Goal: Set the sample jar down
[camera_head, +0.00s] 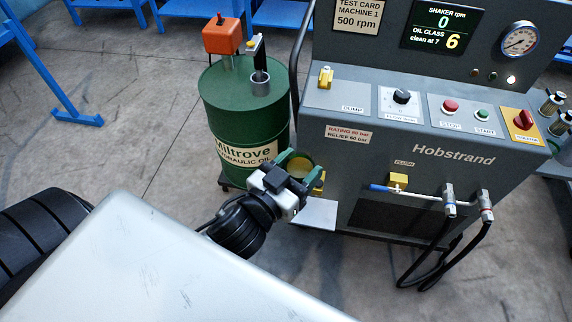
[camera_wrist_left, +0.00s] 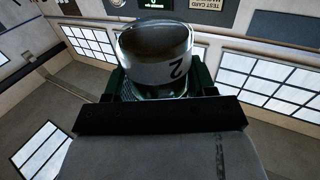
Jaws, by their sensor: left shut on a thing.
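My left gripper (camera_head: 298,172) is shut on the sample jar (camera_head: 301,165), a small round jar with yellowish contents seen from above. In the head view the jar is between the green drum and the grey Hobstrand machine (camera_head: 400,170), close to a yellow fitting (camera_head: 319,181) on the machine's left side. In the left wrist view the jar (camera_wrist_left: 157,52) is between the dark green fingers and shows a pale label with a "2". A light metal shelf (camera_head: 316,214) juts from the machine, just below and right of the jar. My right gripper is not in view.
Black hoses (camera_head: 440,255) hang at the machine's front right. Open concrete floor (camera_head: 120,110) lies to the left.

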